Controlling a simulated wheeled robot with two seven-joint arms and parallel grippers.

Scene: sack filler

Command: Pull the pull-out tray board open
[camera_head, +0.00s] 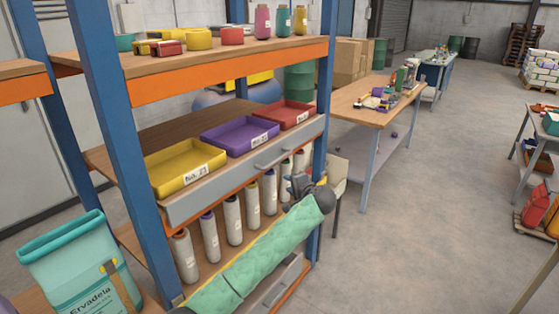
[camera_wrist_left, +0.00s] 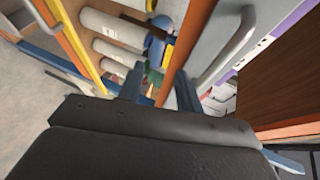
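The pull-out tray board has a grey front panel (camera_head: 215,192) with a bar handle (camera_head: 272,158). It appears about level with the blue posts. The handle (camera_wrist_left: 230,45) also shows in the left wrist view, right of the fingers. My left gripper (camera_head: 301,183) is below and to the right of the handle in the head view, in front of the shelf. In the left wrist view my left gripper (camera_wrist_left: 158,84) has its fingers apart, with nothing seen between them. It is apart from the handle. My right gripper is not in view.
Yellow (camera_head: 185,168), purple (camera_head: 240,137) and red (camera_head: 290,115) trays stand on the board. Several white bottles (camera_head: 232,219) stand below it. A blue post (camera_head: 325,110) rises beside my gripper. A lower panel (camera_head: 285,280) is partly hidden by my arm.

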